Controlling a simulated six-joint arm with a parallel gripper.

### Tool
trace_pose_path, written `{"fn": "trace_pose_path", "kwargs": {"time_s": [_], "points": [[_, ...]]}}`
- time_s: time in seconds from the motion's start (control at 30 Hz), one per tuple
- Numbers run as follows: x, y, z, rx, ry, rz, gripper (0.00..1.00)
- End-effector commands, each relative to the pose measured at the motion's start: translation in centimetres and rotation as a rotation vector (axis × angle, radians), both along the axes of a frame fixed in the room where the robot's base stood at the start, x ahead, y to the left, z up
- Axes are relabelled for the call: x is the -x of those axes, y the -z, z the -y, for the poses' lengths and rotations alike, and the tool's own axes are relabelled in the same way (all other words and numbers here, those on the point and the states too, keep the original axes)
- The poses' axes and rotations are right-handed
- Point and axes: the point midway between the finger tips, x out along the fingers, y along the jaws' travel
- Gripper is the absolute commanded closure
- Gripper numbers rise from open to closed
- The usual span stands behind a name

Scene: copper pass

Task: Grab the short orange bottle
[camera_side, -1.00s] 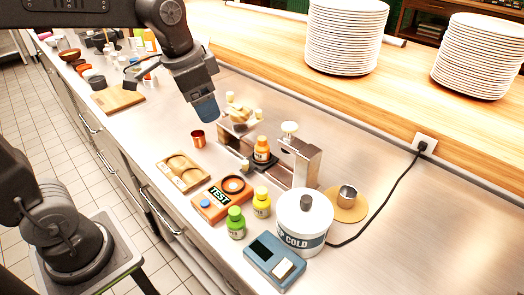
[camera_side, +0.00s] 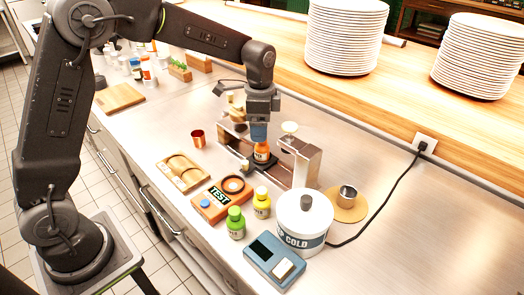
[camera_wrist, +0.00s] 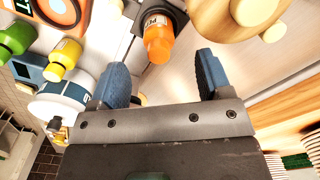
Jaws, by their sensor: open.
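The short orange bottle (camera_side: 262,153) stands upright in a metal holder between two steel brackets on the counter. In the wrist view the orange bottle (camera_wrist: 158,40) shows its orange cap and a pale label, just beyond and between my fingertips. My gripper (camera_side: 259,130) points down right above the bottle in the side view, and hides part of its top. In the wrist view my gripper (camera_wrist: 160,70) has its two blue fingers spread wide with nothing between them. I cannot tell whether a finger touches the bottle.
The steel bracket (camera_side: 302,160) rises close on the right of the bottle. A yellow bottle (camera_side: 262,203), a green bottle (camera_side: 236,223), a white COLD pot (camera_side: 303,222) and an orange TEST box (camera_side: 218,198) stand in front. A copper cup (camera_side: 198,139) stands left.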

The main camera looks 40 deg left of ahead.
Motion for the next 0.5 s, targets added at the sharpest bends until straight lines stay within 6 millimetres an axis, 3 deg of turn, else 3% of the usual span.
{"fn": "trace_pose_path", "kwargs": {"time_s": [0.1,0.33,0.5], "points": [[0.0,1.6,0.0,0.0,-0.001,-0.001,0.28],[0.0,3.2,0.1,0.0,-0.001,-0.001,0.28],[0.0,5.8,0.4,-0.001,-0.002,-0.002,0.28]]}}
